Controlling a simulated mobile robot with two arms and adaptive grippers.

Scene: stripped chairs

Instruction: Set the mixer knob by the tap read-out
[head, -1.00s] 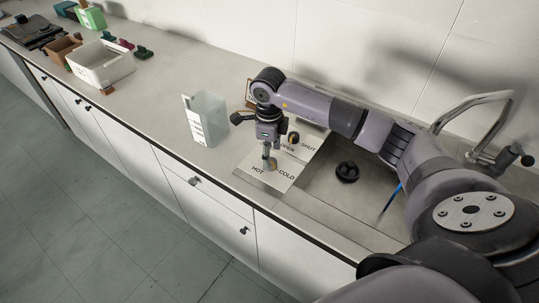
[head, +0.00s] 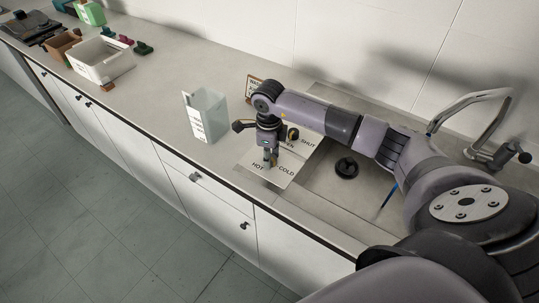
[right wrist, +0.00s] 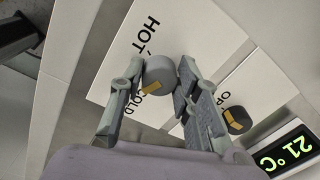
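The mixer knob (right wrist: 158,70) is round and grey with an orange pointer mark. In the right wrist view it sits between the fingertips of my right gripper (right wrist: 160,72), which flank it closely; I cannot tell whether both touch it. The pointer mark lies on the side near the word COLD. In the head view my right gripper (head: 270,159) points down at the HOT/COLD plate (head: 272,179) and mostly hides the knob. The tap read-out (right wrist: 287,152) shows 21 °C in green. My left gripper is not in view.
A second dark knob (right wrist: 237,121) with an orange mark stands by the word OPEN. The sink (head: 335,194) with a black round piece (head: 346,168) and the tap (head: 474,105) are at the right. A clear container (head: 205,117) stands left of the plate.

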